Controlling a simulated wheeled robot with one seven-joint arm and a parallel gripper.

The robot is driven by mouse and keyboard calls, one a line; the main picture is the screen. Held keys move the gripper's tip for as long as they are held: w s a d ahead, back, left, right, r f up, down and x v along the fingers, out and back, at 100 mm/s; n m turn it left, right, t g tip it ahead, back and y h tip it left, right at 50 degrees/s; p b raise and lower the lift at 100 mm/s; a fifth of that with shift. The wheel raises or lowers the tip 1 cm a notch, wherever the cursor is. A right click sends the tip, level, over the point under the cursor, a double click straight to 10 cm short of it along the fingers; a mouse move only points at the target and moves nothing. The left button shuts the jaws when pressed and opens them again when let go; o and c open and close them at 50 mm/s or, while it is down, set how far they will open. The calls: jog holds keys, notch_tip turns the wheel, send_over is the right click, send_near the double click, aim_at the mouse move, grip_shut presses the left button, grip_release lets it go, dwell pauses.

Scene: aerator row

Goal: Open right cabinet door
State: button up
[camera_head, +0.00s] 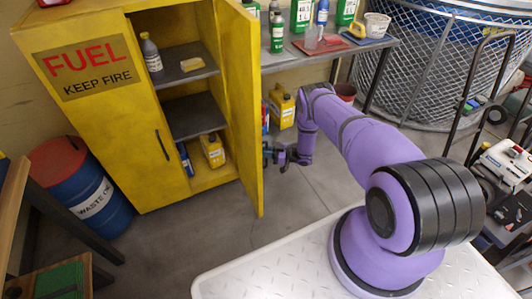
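The yellow fuel cabinet (118,110) stands at the left. Its right door (243,100) is swung far open toward me, seen nearly edge-on, and the cabinet's right half lies exposed. Its left door (95,120) is closed and has a dark vertical handle. The right door's own handle is not visible. My gripper (275,156) is low, just right of the open door's outer face. It looks close to the door, but I cannot tell whether they touch. Its dark fingers are too small to read clearly, and I see nothing held in them.
Inside the cabinet are shelves with a grey bottle (151,52) and a yellow jug (212,150). A blue waste drum (90,195) stands left. A bench (350,45) with bottles is behind my arm. Another yellow jug (282,108) stands beneath it. The floor before the cabinet is clear.

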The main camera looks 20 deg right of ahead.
jog(key=o, duration=0.4)
jog(key=shift+s+f, duration=0.1)
jog(key=v, duration=1.1)
jog(key=shift+a, duration=0.1)
